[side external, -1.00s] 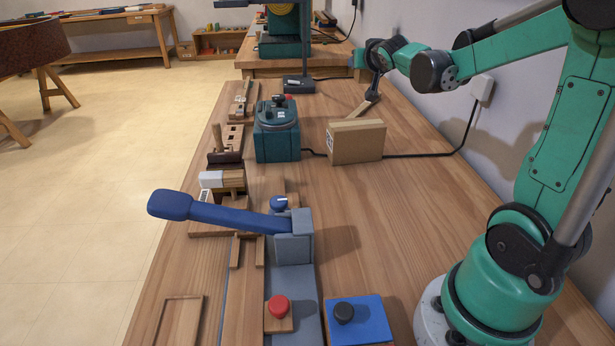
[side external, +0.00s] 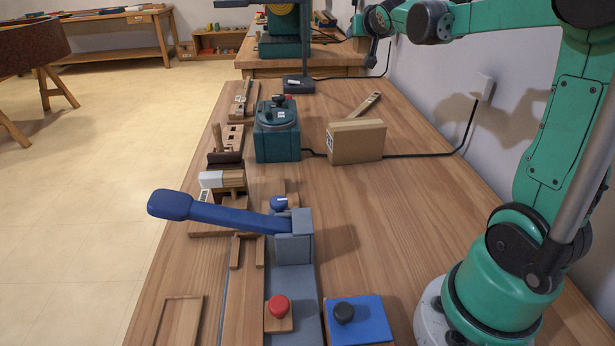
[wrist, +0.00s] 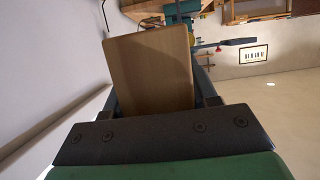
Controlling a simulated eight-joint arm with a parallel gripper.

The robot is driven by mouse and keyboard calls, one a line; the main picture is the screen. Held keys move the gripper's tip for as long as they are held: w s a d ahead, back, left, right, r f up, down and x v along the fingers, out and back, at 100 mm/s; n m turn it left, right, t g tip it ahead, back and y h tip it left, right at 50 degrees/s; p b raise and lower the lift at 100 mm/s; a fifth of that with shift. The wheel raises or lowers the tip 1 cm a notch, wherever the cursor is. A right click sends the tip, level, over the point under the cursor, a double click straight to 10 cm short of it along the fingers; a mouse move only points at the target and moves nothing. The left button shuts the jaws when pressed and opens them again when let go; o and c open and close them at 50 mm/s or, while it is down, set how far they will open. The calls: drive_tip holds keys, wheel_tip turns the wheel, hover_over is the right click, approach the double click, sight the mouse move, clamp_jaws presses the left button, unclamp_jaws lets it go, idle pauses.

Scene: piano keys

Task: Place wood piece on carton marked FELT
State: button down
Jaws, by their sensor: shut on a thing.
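My gripper (side external: 371,61) is raised beyond the far end of the bench. In the wrist view my gripper (wrist: 163,103) is shut on a flat tan wood piece (wrist: 150,65) with rounded far corners. The near end of the piece is in shadow between the fingers. I cannot make the held piece out clearly in the side view. The tan carton (side external: 355,142) stands on the bench, below my gripper and apart from it.
A narrow wooden slat (side external: 366,104) slants behind the carton. A teal machine (side external: 276,132) stands left of the carton, and a black cable (side external: 435,154) runs right to the wall. A blue lever (side external: 225,213) juts over the left edge.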

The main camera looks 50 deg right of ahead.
sight(355, 120)
wheel_tip(355, 120, down, 16)
drive_tip(key=shift+f, duration=0.1)
idle(0.4)
drive_tip(key=shift+c, duration=1.3)
unclamp_jaws()
drive_tip(key=shift+f, duration=0.1)
drive_tip(key=shift+s+a+r, duration=0.1)
drive_tip(key=shift+r, duration=0.15)
drive_tip(key=v, duration=1.1)
drive_tip(key=s+a+n+g+y, duration=0.1)
drive_tip(key=a+n+y, duration=0.3)
drive_tip(key=a, duration=0.7)
drive_tip(key=s+a+n+g+y, duration=0.1)
drive_tip(key=s+a+n+y, duration=0.2)
drive_tip(key=a, duration=0.7)
drive_tip(key=f+n+y, duration=0.1)
drive_tip(key=n+y, duration=0.1)
drive_tip(key=shift+s+a+g+y, duration=0.25)
drive_tip(key=shift+a+g+y, duration=0.1)
drive_tip(key=shift+g+y, duration=0.05)
